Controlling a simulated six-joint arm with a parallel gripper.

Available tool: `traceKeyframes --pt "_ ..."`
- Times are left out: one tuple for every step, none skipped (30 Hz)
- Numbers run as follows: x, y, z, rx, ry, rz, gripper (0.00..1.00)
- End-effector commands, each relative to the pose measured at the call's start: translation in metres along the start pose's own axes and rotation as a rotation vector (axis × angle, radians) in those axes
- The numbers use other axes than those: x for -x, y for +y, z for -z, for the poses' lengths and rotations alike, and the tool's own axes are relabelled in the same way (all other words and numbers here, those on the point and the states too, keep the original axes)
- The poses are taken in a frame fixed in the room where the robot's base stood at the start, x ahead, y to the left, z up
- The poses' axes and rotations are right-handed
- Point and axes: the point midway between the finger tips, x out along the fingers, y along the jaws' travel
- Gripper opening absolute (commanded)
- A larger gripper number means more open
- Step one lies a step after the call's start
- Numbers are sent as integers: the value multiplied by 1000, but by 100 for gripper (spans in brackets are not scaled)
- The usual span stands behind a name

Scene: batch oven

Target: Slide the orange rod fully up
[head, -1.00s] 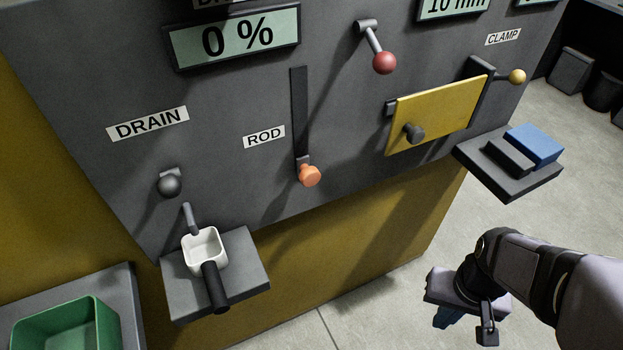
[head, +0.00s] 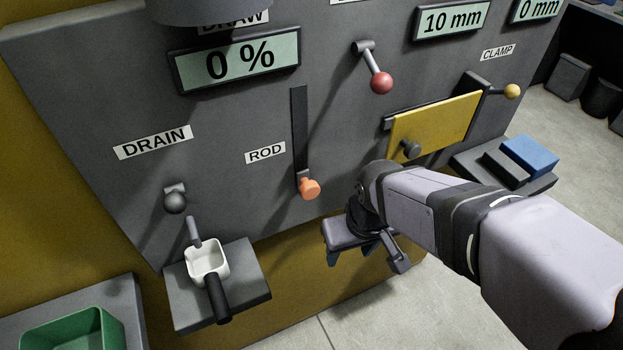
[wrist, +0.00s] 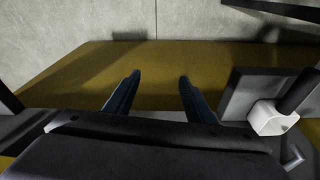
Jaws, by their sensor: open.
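The orange rod knob (head: 309,188) sits at the bottom end of a dark vertical slot (head: 299,128) on the grey panel, beside the ROD label (head: 265,153). My gripper (head: 352,257) is to the right of the knob and lower, in front of the panel's lower edge, apart from it. In the wrist view the two blue fingers (wrist: 155,95) are spread apart with nothing between them. The orange knob does not show in the wrist view.
A red-ball lever (head: 381,83) and a yellow door (head: 435,125) are right of the slot. A shelf at lower left holds a white cup (head: 206,261) with a black handle; the cup also shows in the wrist view (wrist: 270,119). A blue block (head: 530,155) lies on the right shelf.

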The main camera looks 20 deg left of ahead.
Motion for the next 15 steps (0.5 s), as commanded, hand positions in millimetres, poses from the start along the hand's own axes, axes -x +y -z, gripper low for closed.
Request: traceKeyframes --pt "19 -17 30 44 50 12 50" --pt "29 -24 45 60 76 18 50" --pt "42 -31 63 76 107 24 50" --pt "52 -34 75 83 130 27 50" --pt "61 -36 85 87 150 30 50" --pt "73 -36 98 87 176 31 50" --pt "82 -36 107 90 192 33 50" --pt "92 -37 114 93 208 34 50" --pt "102 -38 122 98 225 36 50" --pt "110 -38 127 102 236 37 50" --pt "117 -39 130 105 244 38 50" --pt "124 -39 134 110 249 39 50" --pt "129 -40 135 115 248 40 50" --pt "130 -40 133 121 239 40 50" --pt "128 -40 127 129 217 41 50"
